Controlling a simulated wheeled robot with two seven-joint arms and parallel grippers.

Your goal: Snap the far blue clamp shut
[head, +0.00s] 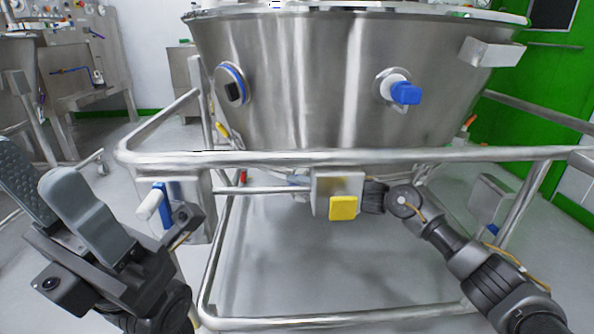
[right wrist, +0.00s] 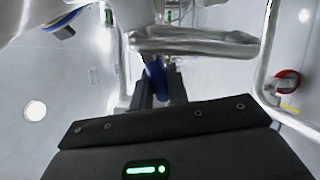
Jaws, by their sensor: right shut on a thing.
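In the right wrist view, my right gripper (right wrist: 158,88) is shut on a blue clamp part (right wrist: 155,76), just below a bright steel tube. I take this for the far blue clamp. In the head view, my right arm reaches in from the right, and the wrist ends beside a steel box with a yellow pad (head: 343,207). The fingertips and the held clamp are hidden there. Another blue clamp with a white handle (head: 148,203) is on the frame's left side. My left gripper (head: 58,198) is open and empty in front of it, its two grey fingers apart.
A large steel bowl (head: 300,85) stands inside a tubular frame (head: 330,157). It carries a blue-capped fitting (head: 405,93) and a blue-ringed port (head: 232,85). The frame's rails run close above my right wrist. The floor inside the lower frame is clear.

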